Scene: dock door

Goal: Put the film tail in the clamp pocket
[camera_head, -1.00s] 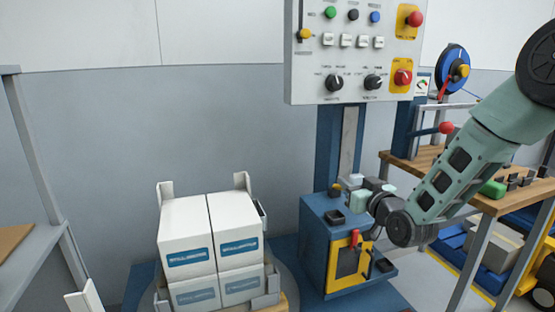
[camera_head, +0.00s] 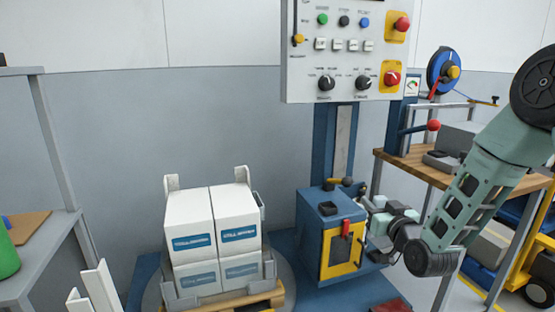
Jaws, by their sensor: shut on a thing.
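My gripper (camera_head: 367,204) is at the right side of the blue machine box, close to its upper right edge. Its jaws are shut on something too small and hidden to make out. I cannot pick out the film tail or the clamp pocket. The white boxes (camera_head: 188,220) stand stacked in two layers on a wooden pallet (camera_head: 240,299), with no film visible around them.
A control panel (camera_head: 345,50) hangs above the blue mast (camera_head: 325,140). A wooden bench (camera_head: 415,168) with a blue reel (camera_head: 441,70) stands at right. A grey shelf (camera_head: 50,240) with a green object (camera_head: 6,255) is at left. Bare wall fills the back left.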

